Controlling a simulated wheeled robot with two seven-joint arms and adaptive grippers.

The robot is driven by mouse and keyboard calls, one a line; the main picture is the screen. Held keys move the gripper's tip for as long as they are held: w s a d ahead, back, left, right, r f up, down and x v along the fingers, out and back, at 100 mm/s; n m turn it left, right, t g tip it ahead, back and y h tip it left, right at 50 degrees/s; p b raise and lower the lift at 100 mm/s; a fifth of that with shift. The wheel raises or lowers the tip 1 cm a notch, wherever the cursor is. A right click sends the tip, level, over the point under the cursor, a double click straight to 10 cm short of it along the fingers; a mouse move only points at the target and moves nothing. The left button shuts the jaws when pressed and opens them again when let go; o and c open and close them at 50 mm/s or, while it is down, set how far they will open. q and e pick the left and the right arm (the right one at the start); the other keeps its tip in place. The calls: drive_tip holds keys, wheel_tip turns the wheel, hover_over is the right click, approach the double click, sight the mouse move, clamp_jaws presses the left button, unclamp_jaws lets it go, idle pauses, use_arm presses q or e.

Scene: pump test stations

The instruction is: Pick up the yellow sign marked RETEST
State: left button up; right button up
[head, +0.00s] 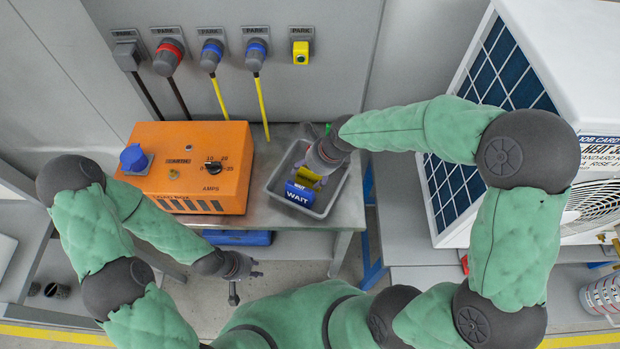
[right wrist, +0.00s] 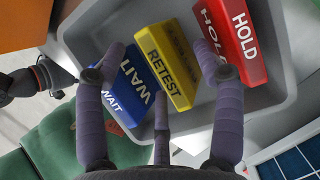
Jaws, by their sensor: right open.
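The yellow RETEST sign (right wrist: 167,68) lies in a grey tray (right wrist: 283,112), between the blue WAIT sign (right wrist: 131,90) and the red HOLD sign (right wrist: 238,45). My right gripper (right wrist: 160,62) is open, with its fingers spread on either side of the yellow sign. I cannot tell whether they touch it. In the head view my right gripper (head: 318,172) hangs over the tray (head: 339,192) and covers most of the yellow sign (head: 308,174). My left gripper (head: 246,284) is low in front of the bench, away from the signs; its jaws are too small to read.
An orange test box (head: 225,158) with a dial stands left of the tray on the metal bench (head: 345,216). Several parked plugs hang on the wall behind. A large white unit with a dark panel (head: 495,68) stands at the right.

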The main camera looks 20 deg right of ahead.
drive_tip(key=shift+w+a+f, duration=0.15)
drive_tip(key=shift+f, duration=0.35)
drive_tip(key=c, duration=1.3)
drive_tip(key=shift+r, duration=0.1)
